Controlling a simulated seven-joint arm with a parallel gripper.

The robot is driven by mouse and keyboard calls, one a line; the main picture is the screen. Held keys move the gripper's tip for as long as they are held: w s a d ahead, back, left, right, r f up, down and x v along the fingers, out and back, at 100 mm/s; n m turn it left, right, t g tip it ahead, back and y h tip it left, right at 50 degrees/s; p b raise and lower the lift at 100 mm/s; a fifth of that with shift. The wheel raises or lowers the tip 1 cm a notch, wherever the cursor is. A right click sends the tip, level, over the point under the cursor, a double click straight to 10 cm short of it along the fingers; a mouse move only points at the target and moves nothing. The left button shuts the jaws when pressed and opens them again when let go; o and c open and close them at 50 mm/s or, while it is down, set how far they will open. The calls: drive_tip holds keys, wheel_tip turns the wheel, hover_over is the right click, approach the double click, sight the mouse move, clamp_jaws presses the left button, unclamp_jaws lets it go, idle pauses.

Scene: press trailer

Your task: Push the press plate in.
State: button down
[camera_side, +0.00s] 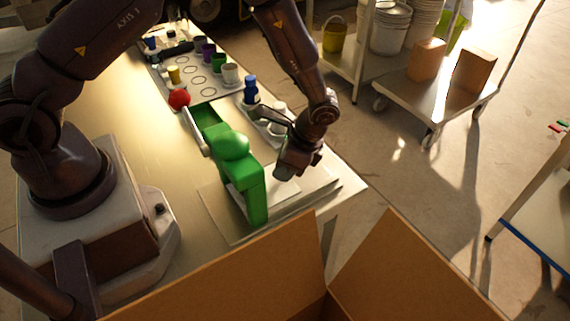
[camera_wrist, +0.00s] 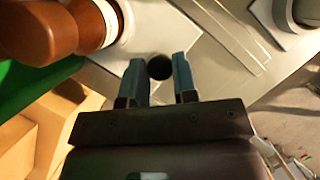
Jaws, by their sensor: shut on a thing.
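The green press (camera_side: 233,150) stands on the table, with a lever ending in a red knob (camera_side: 179,98). A pale metal plate (camera_side: 318,190) extends from its base towards the right. My gripper (camera_side: 290,170) is low over this plate, beside the green frame. In the wrist view its two fingers (camera_wrist: 159,66) are on either side of a small dark round knob (camera_wrist: 159,67), closed on it. Silver plate surface (camera_wrist: 105,75) shows around the knob. A brown round part (camera_wrist: 95,22) lies at upper left. The side view hides the knob behind my gripper.
An open cardboard box (camera_side: 240,270) is close in front of the press. A tray (camera_side: 195,75) with coloured cups lies behind it. A blue item (camera_side: 251,88) stands on a grey holder right of the press. A trolley (camera_side: 430,95) with boxes stands beyond the table.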

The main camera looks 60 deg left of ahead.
sight(272, 186)
drive_tip(key=shift+s, duration=1.7)
drive_tip(key=c, duration=0.9)
unclamp_jaws()
drive_tip(key=shift+w+d+r, duration=0.15)
drive_tip(key=shift+w+r, duration=0.05)
drive_tip(key=shift+r, duration=0.25)
drive_tip(key=v, duration=1.2)
